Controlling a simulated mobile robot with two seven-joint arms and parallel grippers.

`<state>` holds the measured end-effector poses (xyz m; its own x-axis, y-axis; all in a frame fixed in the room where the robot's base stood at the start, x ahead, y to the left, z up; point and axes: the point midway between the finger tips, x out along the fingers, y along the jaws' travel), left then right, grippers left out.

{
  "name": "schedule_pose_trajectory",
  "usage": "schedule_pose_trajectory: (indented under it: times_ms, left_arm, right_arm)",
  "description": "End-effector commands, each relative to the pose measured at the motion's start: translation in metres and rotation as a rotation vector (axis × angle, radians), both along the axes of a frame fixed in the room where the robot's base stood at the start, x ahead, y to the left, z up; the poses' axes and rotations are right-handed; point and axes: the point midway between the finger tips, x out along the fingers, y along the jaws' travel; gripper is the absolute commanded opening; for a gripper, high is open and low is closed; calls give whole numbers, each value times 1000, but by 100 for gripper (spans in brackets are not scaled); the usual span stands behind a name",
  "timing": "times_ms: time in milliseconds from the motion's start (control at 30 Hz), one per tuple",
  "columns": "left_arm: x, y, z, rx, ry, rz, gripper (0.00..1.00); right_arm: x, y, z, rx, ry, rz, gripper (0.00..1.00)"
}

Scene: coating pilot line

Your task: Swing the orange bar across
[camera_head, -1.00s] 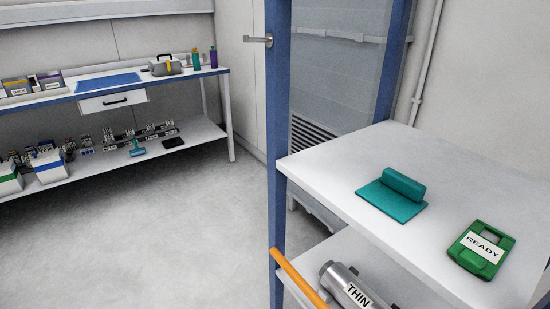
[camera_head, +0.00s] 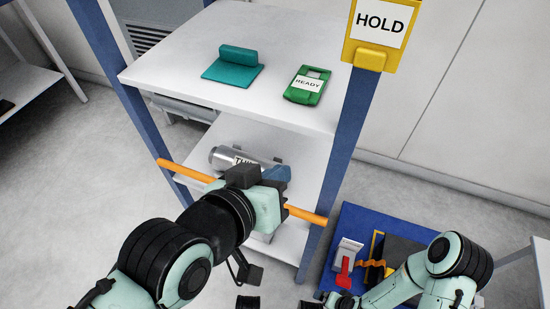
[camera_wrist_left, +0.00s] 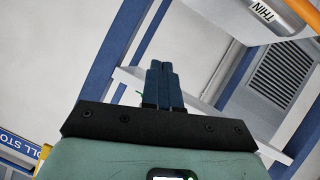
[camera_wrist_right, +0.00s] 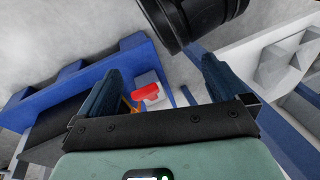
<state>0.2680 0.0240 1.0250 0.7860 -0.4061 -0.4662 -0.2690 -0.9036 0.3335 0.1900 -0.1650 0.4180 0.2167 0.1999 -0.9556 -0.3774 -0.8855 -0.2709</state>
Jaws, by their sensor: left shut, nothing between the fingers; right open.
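The orange bar (camera_head: 185,172) runs across the front of the blue-posted rack below its top shelf, from the left post to the right post (camera_head: 330,160). Its middle is hidden behind my left gripper. My left gripper (camera_head: 279,174) is shut and empty, in front of the rack at the bar; I cannot tell whether it touches it. In the left wrist view its closed fingers (camera_wrist_left: 160,68) point at the rack, and the bar (camera_wrist_left: 302,12) shows at the upper right corner, apart from the fingertips. My right gripper (camera_wrist_right: 158,85) is open and empty above a blue surface.
A silver cylinder marked THIN (camera_head: 230,158) lies on the lower shelf behind the bar. A teal block (camera_head: 233,68) and green READY tag (camera_head: 307,85) lie on top. A yellow HOLD sign (camera_head: 378,35) is on the right post. A red-handled item (camera_head: 345,272) sits at lower right.

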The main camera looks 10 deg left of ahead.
Motion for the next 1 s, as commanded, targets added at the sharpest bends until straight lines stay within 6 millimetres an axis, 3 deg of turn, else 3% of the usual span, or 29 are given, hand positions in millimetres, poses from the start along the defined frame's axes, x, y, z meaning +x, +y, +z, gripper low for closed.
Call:
schedule_pose_trajectory:
  times_ms: [200,400,1000]
  left_arm:
    - [-40,12,23,-1,0,2,0]
    - [-57,18,32,-1,3,2,0]
    - [-61,19,33,-1,5,3,0]
  right_arm:
    - [-16,9,10,22,42,19,100]
    - [-23,12,14,31,61,26,100]
    - [-24,13,14,32,65,27,100]
